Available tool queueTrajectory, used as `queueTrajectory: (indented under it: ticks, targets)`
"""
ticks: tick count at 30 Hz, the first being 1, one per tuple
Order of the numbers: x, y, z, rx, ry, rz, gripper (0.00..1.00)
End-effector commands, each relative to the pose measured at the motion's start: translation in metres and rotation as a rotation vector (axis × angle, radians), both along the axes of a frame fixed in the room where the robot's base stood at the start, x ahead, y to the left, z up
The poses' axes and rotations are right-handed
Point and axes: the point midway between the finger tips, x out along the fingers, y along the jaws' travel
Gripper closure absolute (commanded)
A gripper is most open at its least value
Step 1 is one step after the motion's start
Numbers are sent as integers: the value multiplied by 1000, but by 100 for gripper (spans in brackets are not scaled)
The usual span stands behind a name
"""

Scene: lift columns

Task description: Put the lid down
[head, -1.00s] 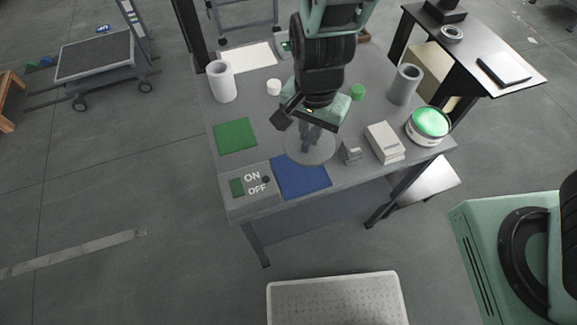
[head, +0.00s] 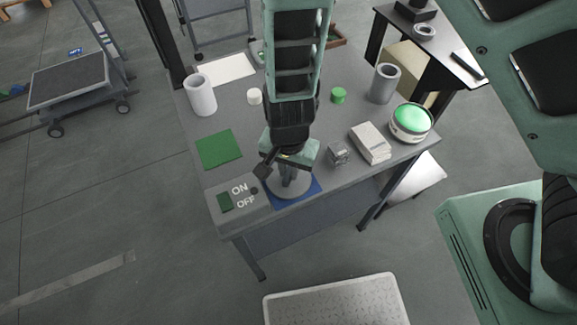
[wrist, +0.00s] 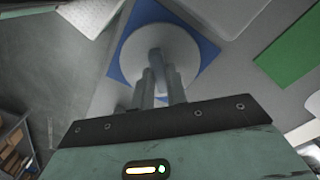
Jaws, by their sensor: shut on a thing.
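The lid (head: 281,193) is a grey round disc with a knob on top. My gripper (head: 290,176) is shut on its knob. In the head view the lid is over the blue square (head: 312,188) near the table's front edge and hides much of it. In the wrist view the lid (wrist: 185,52) lies in front of my gripper (wrist: 160,88), with the blue square (wrist: 206,50) showing around it. I cannot tell whether the lid touches the square or hangs just above it.
An ON/OFF panel (head: 240,204) is left of the lid. A green square (head: 218,149) lies behind it. A small clear block (head: 339,153), a white box stack (head: 370,143) and a green-topped tub (head: 410,122) stand to the right. Grey and white cylinders stand farther back.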

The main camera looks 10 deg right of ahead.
Motion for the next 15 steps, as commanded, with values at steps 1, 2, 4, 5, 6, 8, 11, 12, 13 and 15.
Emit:
queueTrajectory:
  ticks: [1,2,4,5,6,8,11,12,13,15]
  targets:
    - [0,0,1,0,0,1,100]
    - [0,0,1,0,0,1,100]
    - [0,0,0,0,0,1,100]
    - [0,0,-1,0,0,1,100]
    - [0,0,-3,0,0,1,100]
    - [0,0,-3,0,0,1,80]
    - [0,0,-2,0,0,1,64]
    - [0,0,-2,0,0,1,64]
    - [0,0,-2,0,0,1,64]
    - [0,0,-2,0,0,1,64]
